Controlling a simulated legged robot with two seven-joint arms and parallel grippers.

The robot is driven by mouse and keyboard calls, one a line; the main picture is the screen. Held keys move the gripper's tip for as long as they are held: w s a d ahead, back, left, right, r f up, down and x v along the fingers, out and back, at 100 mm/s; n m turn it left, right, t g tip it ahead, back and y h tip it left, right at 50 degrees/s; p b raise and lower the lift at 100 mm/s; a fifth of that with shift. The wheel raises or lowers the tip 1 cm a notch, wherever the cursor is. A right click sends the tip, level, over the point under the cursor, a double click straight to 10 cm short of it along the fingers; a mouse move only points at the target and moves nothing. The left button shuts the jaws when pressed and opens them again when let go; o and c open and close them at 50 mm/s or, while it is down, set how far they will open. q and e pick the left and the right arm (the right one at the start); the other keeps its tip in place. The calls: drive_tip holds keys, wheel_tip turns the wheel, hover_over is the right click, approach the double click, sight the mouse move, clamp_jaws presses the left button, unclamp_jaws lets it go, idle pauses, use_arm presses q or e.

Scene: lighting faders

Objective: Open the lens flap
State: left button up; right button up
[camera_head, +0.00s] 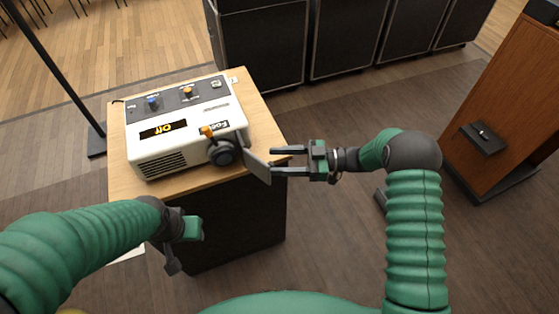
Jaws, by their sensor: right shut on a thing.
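A white projector (165,160) with a grey top panel stands on a wood-topped stand. Its dark round lens (224,153) shows at the front right corner. The grey lens flap (257,166) is a flat plate standing out to the right of the lens, at an angle, with the lens uncovered. My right gripper (275,161) reaches in from the right, its two fingers at the flap's outer edge and shut on it. My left gripper (182,248) hangs low in front of the stand, away from the projector; its jaws are too hidden to read.
The wooden top (262,125) has a bare strip to the right of the projector. Black cases (345,40) stand behind. A brown wooden cabinet (515,100) is at the right. A black pole (50,65) stands at the left.

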drive_tip(key=s+d, duration=0.1)
drive_tip(key=d, duration=1.5)
drive_tip(key=shift+b, duration=0.3)
drive_tip(key=shift+d+f, duration=0.1)
drive_tip(key=shift+d, duration=0.05)
